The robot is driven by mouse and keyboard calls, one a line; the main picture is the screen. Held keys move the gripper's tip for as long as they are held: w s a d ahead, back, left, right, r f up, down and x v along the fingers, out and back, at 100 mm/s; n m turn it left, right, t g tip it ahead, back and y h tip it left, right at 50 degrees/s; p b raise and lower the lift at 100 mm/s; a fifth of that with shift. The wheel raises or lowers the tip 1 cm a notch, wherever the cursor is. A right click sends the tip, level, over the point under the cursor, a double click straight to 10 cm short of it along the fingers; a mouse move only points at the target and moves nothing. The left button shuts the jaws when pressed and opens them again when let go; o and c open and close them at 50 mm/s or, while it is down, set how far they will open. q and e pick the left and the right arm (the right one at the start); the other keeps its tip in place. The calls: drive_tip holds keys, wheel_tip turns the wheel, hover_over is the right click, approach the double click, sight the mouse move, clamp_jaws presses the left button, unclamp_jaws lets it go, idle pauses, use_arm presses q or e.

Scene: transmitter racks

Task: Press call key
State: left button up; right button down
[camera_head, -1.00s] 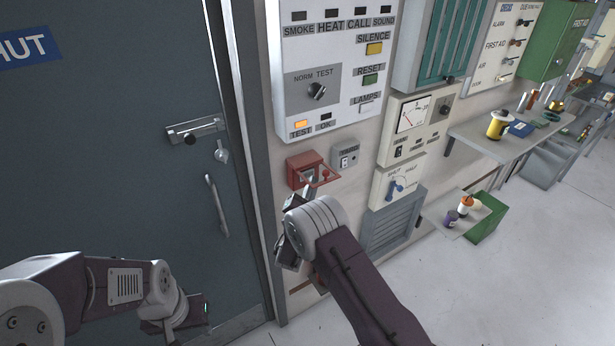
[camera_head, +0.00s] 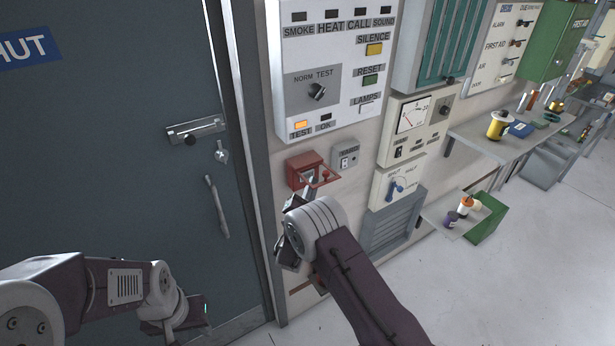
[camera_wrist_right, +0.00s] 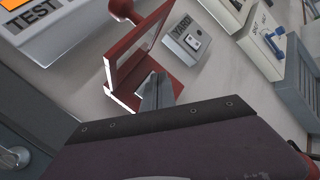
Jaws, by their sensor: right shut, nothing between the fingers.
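A red wall box (camera_head: 300,168) is mounted below the white alarm panel, with its framed flap (camera_head: 320,181) swung out from the wall. The flap has a red knob (camera_head: 326,174). In the right wrist view the red flap (camera_wrist_right: 130,57) stands out beside my right gripper (camera_wrist_right: 156,84). The shut, empty fingertips reach in at the box behind the flap. They hide the key itself, and I cannot tell whether they touch it. In the head view my right gripper (camera_head: 308,186) is just below the box. My left gripper (camera_head: 204,306) hangs low before the door, away from the box.
A grey YARD switch box (camera_head: 346,158) sits just right of the red box. The alarm panel (camera_head: 330,60) above has a lit TEST lamp (camera_head: 301,125); its CALL lamp (camera_head: 358,13) is dark. The grey door (camera_head: 110,130) is at left. Shelves are at right.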

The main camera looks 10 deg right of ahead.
idle(0.7)
drive_tip(key=shift+w+a+b, duration=0.15)
drive_tip(key=shift+w+b, duration=0.25)
drive_tip(key=shift+b, duration=0.1)
drive_tip(key=shift+w+a+b, duration=0.1)
drive_tip(key=shift+w+b, duration=0.2)
drive_tip(key=shift+b, duration=0.1)
idle(0.4)
drive_tip(key=shift+s, duration=0.1)
drive_tip(key=shift+s+d, duration=0.25)
drive_tip(key=shift+s, duration=0.35)
drive_tip(key=shift+s, duration=0.1)
